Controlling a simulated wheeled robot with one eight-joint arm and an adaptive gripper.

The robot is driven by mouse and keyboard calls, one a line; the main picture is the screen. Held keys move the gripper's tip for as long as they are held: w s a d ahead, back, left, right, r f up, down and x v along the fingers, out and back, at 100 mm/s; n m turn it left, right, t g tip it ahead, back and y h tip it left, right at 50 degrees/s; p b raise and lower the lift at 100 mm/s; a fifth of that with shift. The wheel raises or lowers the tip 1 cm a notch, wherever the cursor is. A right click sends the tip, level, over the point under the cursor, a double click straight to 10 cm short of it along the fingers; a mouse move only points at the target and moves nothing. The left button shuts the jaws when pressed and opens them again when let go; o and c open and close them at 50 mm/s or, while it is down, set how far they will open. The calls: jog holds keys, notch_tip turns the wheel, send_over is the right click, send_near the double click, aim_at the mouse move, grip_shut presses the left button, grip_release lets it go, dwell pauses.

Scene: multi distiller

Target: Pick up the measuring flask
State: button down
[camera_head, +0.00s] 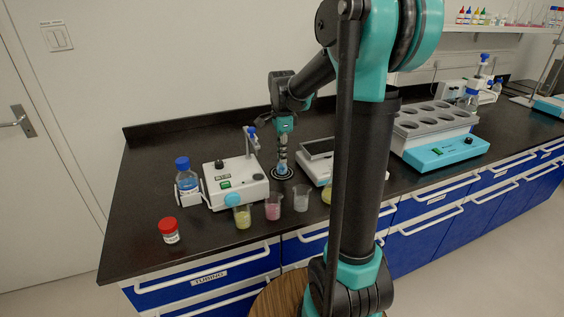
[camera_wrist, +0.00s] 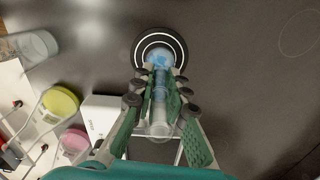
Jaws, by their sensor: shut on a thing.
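The measuring flask (camera_wrist: 158,118) is a clear, narrow-necked glass with blue liquid at its far end. It lies between the two green fingers of my gripper (camera_wrist: 158,78), which is shut on it. In the head view my gripper (camera_head: 283,150) points down over the bench, with the blue part of the flask (camera_head: 282,168) below it. The flask is above a black round base with white rings (camera_wrist: 180,50), also in the head view (camera_head: 275,176). I cannot tell whether the flask touches this base.
Beakers with yellow (camera_head: 242,217), pink (camera_head: 273,207) and clear contents (camera_head: 301,201) stand along the front. A white device (camera_head: 220,190) and a blue-capped bottle (camera_head: 186,181) are on the left, with a red-capped jar (camera_head: 170,233) in front. A water bath (camera_head: 440,150) stands right. My arm hides part of the bench.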

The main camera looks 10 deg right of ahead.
jog(key=shift+r, duration=0.1)
notch_tip(320, 180, up, 20)
dwell(0.5)
dwell(0.4)
